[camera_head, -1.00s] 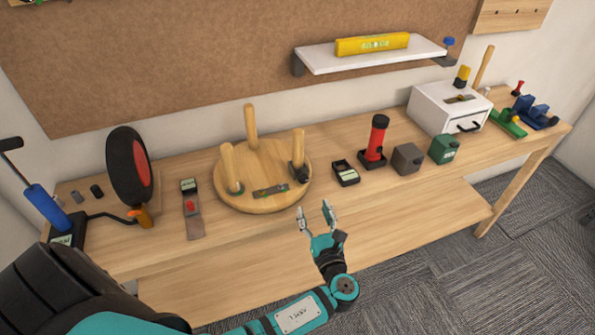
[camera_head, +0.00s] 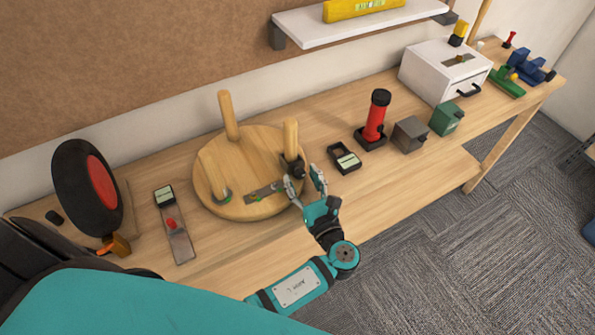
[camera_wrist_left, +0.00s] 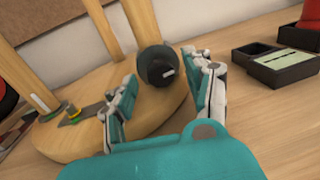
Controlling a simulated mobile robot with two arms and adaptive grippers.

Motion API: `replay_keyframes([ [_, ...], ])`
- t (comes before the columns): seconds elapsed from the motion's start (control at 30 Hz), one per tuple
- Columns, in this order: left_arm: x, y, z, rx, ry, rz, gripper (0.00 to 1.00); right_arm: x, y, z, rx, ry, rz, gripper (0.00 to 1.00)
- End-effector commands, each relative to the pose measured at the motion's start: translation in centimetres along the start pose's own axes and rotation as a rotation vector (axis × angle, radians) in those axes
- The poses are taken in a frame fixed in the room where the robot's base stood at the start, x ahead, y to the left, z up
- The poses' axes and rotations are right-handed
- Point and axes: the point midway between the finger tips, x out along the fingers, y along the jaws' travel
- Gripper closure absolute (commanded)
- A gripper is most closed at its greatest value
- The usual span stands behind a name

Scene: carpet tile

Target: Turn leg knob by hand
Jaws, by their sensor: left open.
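A round wooden stool (camera_head: 222,155) lies upside down on the bench with its legs pointing up. A black knob (camera_head: 299,168) sits at the base of its right leg (camera_head: 290,138). In the left wrist view the round dark knob (camera_wrist_left: 157,66), with a pale mark on its face, shows between my fingertips. My left gripper (camera_head: 304,178) is open at the stool's right front edge, its fingers pointing at the knob. I cannot tell whether either finger touches it. My right gripper is not in view.
A black tray (camera_head: 344,158) lies just right of the gripper, with a red cylinder (camera_head: 375,118) behind it. Grey (camera_head: 410,134) and green boxes (camera_head: 446,118) stand farther right. A flat tool with a red button (camera_head: 172,225) lies left of the stool. The bench front is clear.

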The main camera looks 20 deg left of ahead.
Motion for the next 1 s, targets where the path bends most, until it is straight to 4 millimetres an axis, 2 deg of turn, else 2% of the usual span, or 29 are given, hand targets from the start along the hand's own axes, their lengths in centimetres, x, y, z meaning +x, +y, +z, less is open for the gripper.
replay_keyframes([
  [0.27,-0.1,0.0,0.0,0.0,0.0,0.0,0.49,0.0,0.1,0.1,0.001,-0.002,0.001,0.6],
  [0.67,0.0,0.0,0.0,0.0,0.0,0.0,1.0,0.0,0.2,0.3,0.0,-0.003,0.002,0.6],
  [0.77,0.0,0.0,-0.1,-0.013,-0.002,0.0,1.0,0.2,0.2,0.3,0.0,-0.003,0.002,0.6],
  [1.0,0.0,-0.1,-0.4,-0.214,-0.028,0.0,1.0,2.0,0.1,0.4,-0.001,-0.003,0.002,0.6],
])
